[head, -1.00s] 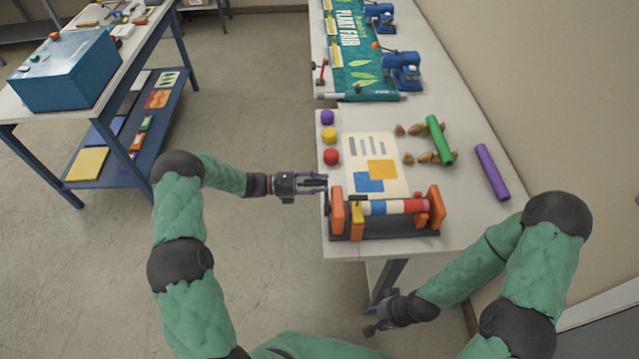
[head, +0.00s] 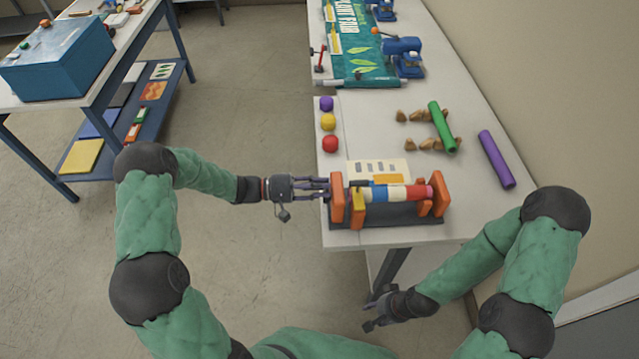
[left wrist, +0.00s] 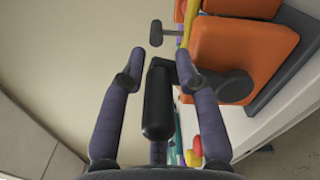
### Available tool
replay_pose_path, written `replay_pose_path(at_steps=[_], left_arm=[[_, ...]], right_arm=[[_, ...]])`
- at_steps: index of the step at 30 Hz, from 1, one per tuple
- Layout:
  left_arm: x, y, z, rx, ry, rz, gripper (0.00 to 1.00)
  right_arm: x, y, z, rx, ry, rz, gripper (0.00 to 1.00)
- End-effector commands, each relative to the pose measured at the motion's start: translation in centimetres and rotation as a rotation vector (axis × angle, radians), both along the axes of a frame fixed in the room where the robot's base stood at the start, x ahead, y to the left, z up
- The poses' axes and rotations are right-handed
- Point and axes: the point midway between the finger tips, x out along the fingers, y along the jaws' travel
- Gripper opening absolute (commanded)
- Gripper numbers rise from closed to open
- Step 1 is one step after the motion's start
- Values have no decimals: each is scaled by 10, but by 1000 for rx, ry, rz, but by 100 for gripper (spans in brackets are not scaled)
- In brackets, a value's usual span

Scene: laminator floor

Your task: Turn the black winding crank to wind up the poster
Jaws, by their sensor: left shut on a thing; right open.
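The winder has orange end blocks (head: 338,197) on a dark base and a roller (head: 398,193) striped blue, white and red. The poster (head: 392,166) lies flat behind the roller, with only a short strip of it showing. The black winding crank's grip (left wrist: 158,105) lies between the fingers of my left gripper (left wrist: 162,75) in the left wrist view. My left gripper (head: 324,188) is shut on the crank at the winder's left end in the head view. My right gripper (head: 378,311) is open and empty, low beside the table leg.
Purple, yellow and red balls (head: 330,144) line the table's left edge. A green tube (head: 441,127) lies among brown pieces, with a purple tube (head: 496,159) to the right. A green plant fair banner (head: 362,60) and blue devices (head: 404,55) stand farther back.

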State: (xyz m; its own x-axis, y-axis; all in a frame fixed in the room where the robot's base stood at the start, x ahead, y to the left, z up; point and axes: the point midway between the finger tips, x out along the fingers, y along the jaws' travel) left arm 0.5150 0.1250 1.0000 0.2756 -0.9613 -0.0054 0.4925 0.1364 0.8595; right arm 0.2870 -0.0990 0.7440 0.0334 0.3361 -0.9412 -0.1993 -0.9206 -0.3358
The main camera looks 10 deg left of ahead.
Motion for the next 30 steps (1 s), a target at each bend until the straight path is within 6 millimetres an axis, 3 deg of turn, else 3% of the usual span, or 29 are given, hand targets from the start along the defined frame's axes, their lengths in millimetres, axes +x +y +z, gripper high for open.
replay_pose_path(at_steps=[21,30], left_arm=[[-43,-11,-30,173,-618,4,0],[-50,-13,-39,187,-662,1,0]], right_arm=[[0,0,-81,0,0,0,42],[0,0,-95,0,0,0,42]])
